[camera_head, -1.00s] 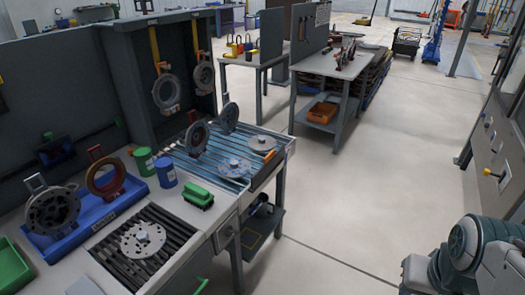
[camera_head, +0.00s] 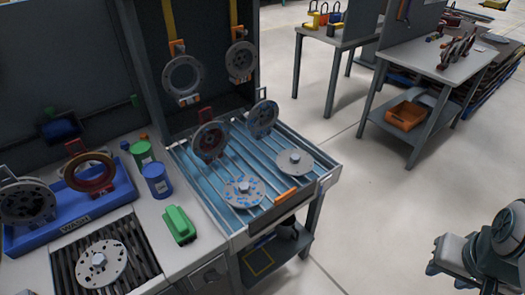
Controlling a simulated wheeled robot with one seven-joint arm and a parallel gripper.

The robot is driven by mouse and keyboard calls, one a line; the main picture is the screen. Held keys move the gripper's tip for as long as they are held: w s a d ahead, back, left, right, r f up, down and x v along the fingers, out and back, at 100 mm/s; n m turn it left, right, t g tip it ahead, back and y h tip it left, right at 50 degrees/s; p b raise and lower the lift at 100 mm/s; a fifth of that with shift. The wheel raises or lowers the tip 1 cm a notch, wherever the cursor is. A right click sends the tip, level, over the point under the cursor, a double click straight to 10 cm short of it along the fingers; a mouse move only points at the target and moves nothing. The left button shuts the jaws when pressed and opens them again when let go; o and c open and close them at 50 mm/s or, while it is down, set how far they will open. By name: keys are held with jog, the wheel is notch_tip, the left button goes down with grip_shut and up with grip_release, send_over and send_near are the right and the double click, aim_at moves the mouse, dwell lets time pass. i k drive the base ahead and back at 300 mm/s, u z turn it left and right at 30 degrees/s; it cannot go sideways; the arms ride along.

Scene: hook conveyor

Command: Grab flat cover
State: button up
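Several flat round covers lie or stand on the bench. A grey cover with dark spots (camera_head: 101,263) lies on a black slatted grate at the lower left. A cover with blue spots (camera_head: 245,190) and a plain grey cover (camera_head: 294,161) lie on the blue slatted rack (camera_head: 215,190). Two ringed discs stand upright at the back of this rack, a dark one (camera_head: 210,140) and a grey one (camera_head: 262,118). I cannot tell which is the flat cover meant. Part of my arm shows at the lower right, apart from the bench; my gripper cannot be made out.
A blue tray marked WASH (camera_head: 78,213) holds ringed parts at the left. Rings hang on orange hooks (camera_head: 183,75) above. Open floor lies to the right.

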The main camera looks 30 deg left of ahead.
aim_at(242, 192)
jog(key=u, duration=0.75)
jog(key=i, duration=0.9)
jog(key=u, duration=1.3)
jog(key=i, duration=0.3)
jog(key=u, duration=0.25)
